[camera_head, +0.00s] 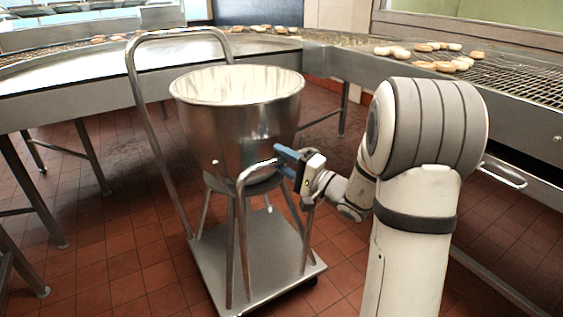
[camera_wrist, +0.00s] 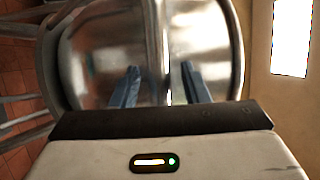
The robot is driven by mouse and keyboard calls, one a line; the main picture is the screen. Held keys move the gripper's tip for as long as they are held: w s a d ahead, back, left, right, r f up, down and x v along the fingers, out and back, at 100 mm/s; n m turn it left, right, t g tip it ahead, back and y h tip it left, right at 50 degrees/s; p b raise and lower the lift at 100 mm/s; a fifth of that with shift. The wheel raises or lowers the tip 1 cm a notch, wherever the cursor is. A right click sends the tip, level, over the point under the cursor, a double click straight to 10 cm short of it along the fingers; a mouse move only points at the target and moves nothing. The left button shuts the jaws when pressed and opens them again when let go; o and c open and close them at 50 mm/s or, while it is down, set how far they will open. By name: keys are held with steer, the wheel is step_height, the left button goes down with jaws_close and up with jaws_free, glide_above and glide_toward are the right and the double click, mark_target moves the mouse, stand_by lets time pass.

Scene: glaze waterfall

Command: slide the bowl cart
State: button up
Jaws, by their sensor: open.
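The bowl cart carries a large shiny metal bowl (camera_head: 235,125) on a stand with several legs. Under it is a flat metal base (camera_head: 225,275) on the floor, and a tall bent tube handle (camera_head: 143,120) rises at the left. My gripper (camera_head: 281,158) is at the right front of the bowl, by a curved metal bar (camera_head: 246,172) on the stand. In the wrist view, my gripper's two blue fingers (camera_wrist: 158,85) are apart with the bowl's shiny side (camera_wrist: 100,60) filling the view beyond. A vertical bar (camera_wrist: 157,40) shows between the fingers. I cannot tell whether they touch it.
A metal conveyor (camera_head: 500,85) with several doughnuts (camera_head: 440,56) runs along the back and right. A steel table (camera_head: 80,85) stands on legs at the left behind the cart. Red tile floor (camera_head: 110,250) is open left of the cart.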

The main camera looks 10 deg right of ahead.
jaws_close()
stand_by(0.5)
steer(key=shift+a, duration=0.2)
